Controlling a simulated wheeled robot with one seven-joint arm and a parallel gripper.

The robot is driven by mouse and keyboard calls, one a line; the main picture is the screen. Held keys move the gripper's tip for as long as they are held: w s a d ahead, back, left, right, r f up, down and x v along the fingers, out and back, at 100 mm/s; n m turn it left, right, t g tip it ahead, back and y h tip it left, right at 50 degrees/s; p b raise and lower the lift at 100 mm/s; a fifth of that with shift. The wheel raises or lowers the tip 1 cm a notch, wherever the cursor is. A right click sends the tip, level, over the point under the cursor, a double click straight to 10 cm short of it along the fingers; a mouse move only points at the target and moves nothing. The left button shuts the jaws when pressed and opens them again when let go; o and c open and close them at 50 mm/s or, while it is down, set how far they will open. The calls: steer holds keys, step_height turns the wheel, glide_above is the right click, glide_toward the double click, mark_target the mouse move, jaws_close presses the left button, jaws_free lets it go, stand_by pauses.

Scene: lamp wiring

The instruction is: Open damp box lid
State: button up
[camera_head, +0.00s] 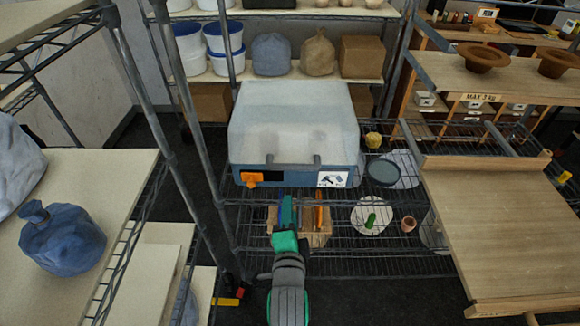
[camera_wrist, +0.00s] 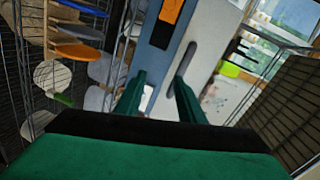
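The damp box (camera_head: 293,178) stands on a wire shelf, with a blue-grey base and a pale cloudy lid (camera_head: 294,110). The lid looks shut. Its front carries an orange patch (camera_head: 251,178) and a white label (camera_head: 332,178). My gripper (camera_head: 288,205) is just in front of and below the box front. In the wrist view my gripper (camera_wrist: 158,80) has its two green fingers apart with nothing held. The box's blue front (camera_wrist: 162,50) lies beyond them, and a grey handle-like strip (camera_wrist: 187,68) on the pale part is near the right fingertip. Contact cannot be told.
A wooden holder (camera_head: 318,238) with coloured tools sits on the wire shelf below my gripper's sides. Shelf posts stand left; a wooden board (camera_head: 500,225) is right.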

steer(key=m, duration=0.2)
glide_toward(290, 169)
steer(key=shift+m, duration=0.3)
steer(key=x, duration=1.1)
steer(key=shift+w, duration=0.1)
jaws_close()
